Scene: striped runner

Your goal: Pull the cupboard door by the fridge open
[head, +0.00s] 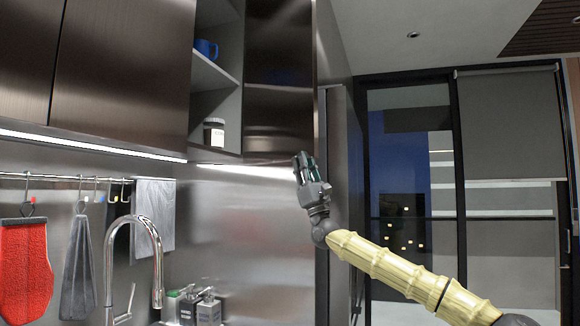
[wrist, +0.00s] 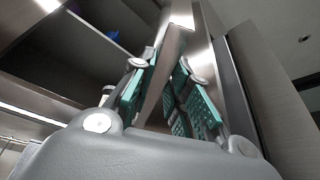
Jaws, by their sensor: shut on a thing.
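The cupboard door (head: 280,75) is a dark, glossy metal panel on the upper wall, beside the tall grey fridge side (head: 333,120). It stands open, and the shelves inside the cupboard (head: 217,75) show to its left. My gripper (head: 303,163) is at the door's lower right corner. In the wrist view, the green finger pads of my gripper (wrist: 168,65) lie on either side of the door's edge (wrist: 176,42) and are shut on it. The exact contact at the fingertips is partly hidden.
A blue mug (head: 207,48) and a dark jar (head: 214,132) stand on the cupboard shelves. Below are a chrome tap (head: 150,240), soap bottles (head: 208,308) and a rail with hanging cloths (head: 155,212). Glass doors (head: 410,190) are at the right.

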